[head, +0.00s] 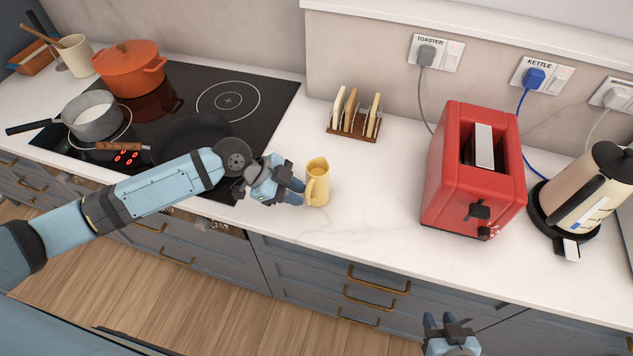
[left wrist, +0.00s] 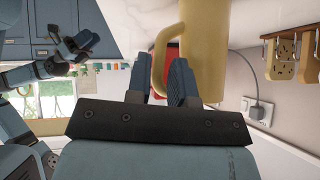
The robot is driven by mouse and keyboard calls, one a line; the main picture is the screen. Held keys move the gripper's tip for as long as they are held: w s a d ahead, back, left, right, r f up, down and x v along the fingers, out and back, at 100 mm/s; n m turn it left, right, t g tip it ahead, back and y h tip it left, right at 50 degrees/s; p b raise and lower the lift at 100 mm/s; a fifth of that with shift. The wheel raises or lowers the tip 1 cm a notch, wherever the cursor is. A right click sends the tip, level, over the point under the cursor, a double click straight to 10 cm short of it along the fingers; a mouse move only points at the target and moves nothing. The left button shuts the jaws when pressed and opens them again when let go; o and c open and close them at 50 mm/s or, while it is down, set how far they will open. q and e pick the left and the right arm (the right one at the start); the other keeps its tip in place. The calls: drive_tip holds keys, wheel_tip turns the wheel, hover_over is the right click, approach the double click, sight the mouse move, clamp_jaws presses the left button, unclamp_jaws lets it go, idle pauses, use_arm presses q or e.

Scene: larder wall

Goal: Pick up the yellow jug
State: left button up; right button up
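The yellow jug (head: 318,184) stands upright on the white counter, right of the hob and near the front edge. Its handle faces left, toward my left gripper (head: 297,191). In the left wrist view the jug (left wrist: 203,45) is close ahead, with its handle to the left of its body. My left gripper (left wrist: 160,82) is open, its fingers apart, one on either side of the handle's line. I cannot tell whether they touch it. My right gripper (head: 447,322) is open and empty, low in front of the drawers, far from the jug.
A toast rack (head: 354,118) stands behind the jug. A red toaster (head: 470,165) and a kettle (head: 585,195) stand to the right. The counter between jug and toaster is clear.

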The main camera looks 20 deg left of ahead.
sight(306, 198)
use_arm(q)
drive_tip(key=x, duration=0.3)
drive_tip(key=shift+d+f, duration=0.1)
drive_tip(key=shift+d, duration=0.05)
drive_tip(key=shift+c, duration=0.5)
clamp_jaws()
drive_tip(key=shift+r, duration=0.25)
wheel_tip(306, 198, up, 19)
drive_tip(key=b, duration=0.1)
drive_tip(key=shift+r+b, duration=0.25)
drive_tip(key=shift+b, duration=0.15)
idle(0.6)
drive_tip(key=shift+w, duration=0.15)
